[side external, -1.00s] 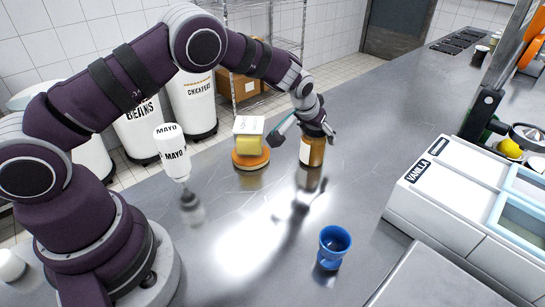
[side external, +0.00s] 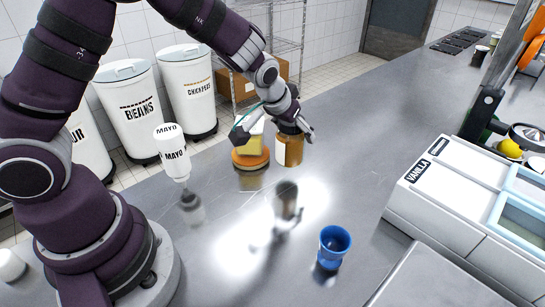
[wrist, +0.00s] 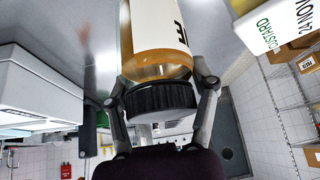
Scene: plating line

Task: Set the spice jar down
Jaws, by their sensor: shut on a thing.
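The spice jar (side external: 290,151) has an amber body, a white label and a black ribbed lid. It is upright in the side view, above the metal counter, with a gap between its base and its reflection. My gripper (side external: 277,133) is shut on the jar near its lid. In the wrist view, the two fingers of my gripper (wrist: 160,92) flank the lid of the spice jar (wrist: 160,68). The jar's far end is cut off at the top of that view.
A yellow block (side external: 252,145) on an orange round base stands just left of the jar, partly behind my gripper. A mayo bottle (side external: 173,152) stands farther left. A blue cup (side external: 334,245) is at the front. A white bin unit (side external: 430,200) stands right. The middle counter is clear.

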